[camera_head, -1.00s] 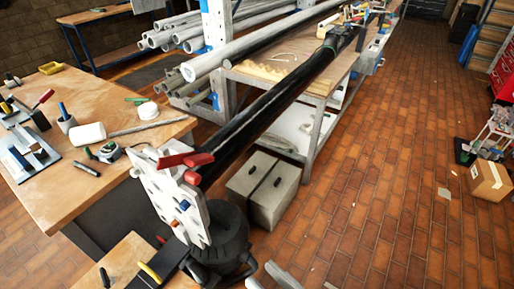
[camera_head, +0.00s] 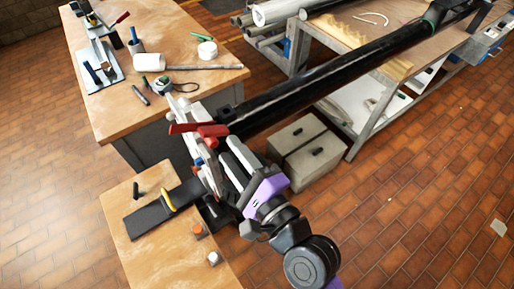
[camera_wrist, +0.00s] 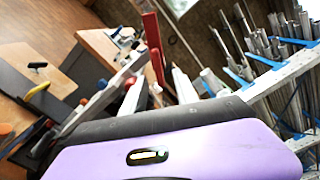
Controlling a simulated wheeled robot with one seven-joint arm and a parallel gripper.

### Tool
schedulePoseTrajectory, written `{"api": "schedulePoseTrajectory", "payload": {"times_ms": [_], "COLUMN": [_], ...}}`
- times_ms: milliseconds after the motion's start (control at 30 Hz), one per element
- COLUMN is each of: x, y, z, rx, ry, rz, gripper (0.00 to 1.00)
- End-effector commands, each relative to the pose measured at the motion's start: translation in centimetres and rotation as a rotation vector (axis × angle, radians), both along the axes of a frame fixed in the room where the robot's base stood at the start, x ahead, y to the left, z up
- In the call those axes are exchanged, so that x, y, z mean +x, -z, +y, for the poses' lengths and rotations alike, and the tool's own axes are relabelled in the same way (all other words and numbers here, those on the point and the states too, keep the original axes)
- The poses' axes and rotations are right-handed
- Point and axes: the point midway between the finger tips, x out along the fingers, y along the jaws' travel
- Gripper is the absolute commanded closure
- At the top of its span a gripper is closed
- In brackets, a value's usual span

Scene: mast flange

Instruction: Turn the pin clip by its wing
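A red clip-like part with a flat wing (camera_head: 198,129) sits at the top of the pale flange plate, at the near end of the black mast tube (camera_head: 330,78). I take it to be the pin clip; the red wing also shows in the wrist view (camera_wrist: 152,42). A small blue part shows on the plate below it. My gripper (camera_head: 232,150), with a purple and black body, is beside the plate, just below and right of the red part. Its grey fingers look apart, with nothing visible between them.
A wooden bench (camera_head: 100,123) with a mallet, tape and tools stands at left. A smaller wooden table (camera_head: 150,262) with a yellow-handled tool is in front. Grey boxes (camera_head: 312,150) stand under the mast. A workbench (camera_head: 400,62) supports its far side.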

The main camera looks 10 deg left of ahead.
Motion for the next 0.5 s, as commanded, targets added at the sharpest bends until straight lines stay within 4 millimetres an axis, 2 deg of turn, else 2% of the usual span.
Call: {"api": "schedulePoseTrajectory", "payload": {"times_ms": [233, 500], "x": [0.1, 1.4], "y": [0.2, 0.1], "z": [0.4, 1.9], "rx": [0.041, 0.039], "ry": [-0.008, -0.008], "rz": [0.058, 0.055], "gripper": [0.64, 0.64]}}
